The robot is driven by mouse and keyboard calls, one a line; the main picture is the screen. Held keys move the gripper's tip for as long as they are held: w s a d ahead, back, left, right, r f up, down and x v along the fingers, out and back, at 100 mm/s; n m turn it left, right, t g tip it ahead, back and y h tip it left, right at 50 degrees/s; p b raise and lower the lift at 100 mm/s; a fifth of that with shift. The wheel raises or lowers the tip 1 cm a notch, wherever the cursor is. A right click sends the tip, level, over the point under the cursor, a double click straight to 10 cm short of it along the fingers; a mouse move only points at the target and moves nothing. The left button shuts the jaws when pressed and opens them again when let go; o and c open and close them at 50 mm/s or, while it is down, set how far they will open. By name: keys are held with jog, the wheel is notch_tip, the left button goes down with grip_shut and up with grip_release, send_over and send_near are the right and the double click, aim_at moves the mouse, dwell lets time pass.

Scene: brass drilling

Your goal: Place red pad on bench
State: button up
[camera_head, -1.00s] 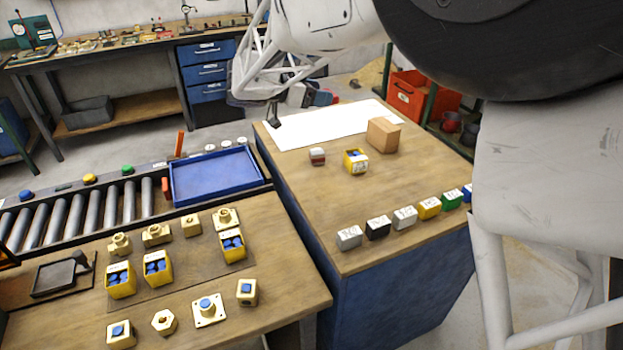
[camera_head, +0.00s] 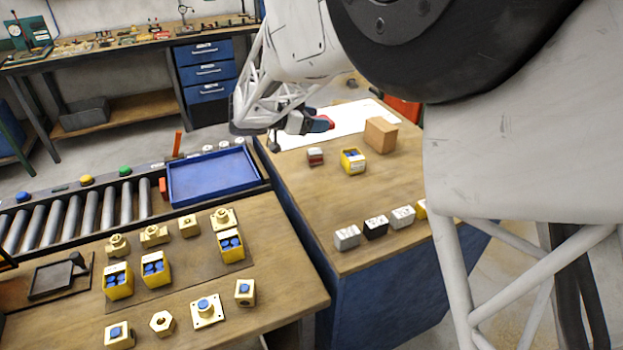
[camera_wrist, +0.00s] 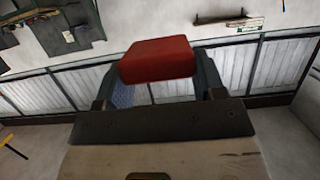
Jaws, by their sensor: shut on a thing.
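The red pad (camera_wrist: 157,60) is a flat, rounded red block held between the two dark fingers of my gripper (camera_wrist: 158,85) in the wrist view. In the head view the pad (camera_head: 320,123) shows small and partly hidden at the end of my gripper (camera_head: 307,123). The gripper is shut on it, in front of the white sheet in the picture. Its height above the surface is hard to tell. The wooden bench in front (camera_head: 262,282) carries several yellow parts. A second wood-topped bench with blue sides (camera_head: 350,210) stands to its right.
A blue tray (camera_head: 212,176) lies by a roller conveyor (camera_head: 75,215). The right bench carries a cardboard box (camera_head: 380,135), a yellow bin (camera_head: 353,161), a red-and-white block (camera_head: 315,156) and a row of labelled blocks (camera_head: 375,227). Its middle is clear.

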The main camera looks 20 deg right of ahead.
send_over(314, 188)
notch_tip(314, 188, down, 17)
jog(key=shift+r, duration=0.15)
dwell(0.5)
jog(key=shift+f, duration=1.9)
jog(key=shift+f, duration=0.1)
jog(key=o, duration=0.9)
jog(key=shift+o, duration=0.2)
jog(key=shift+f, duration=0.1)
jog(key=shift+v, duration=3.9)
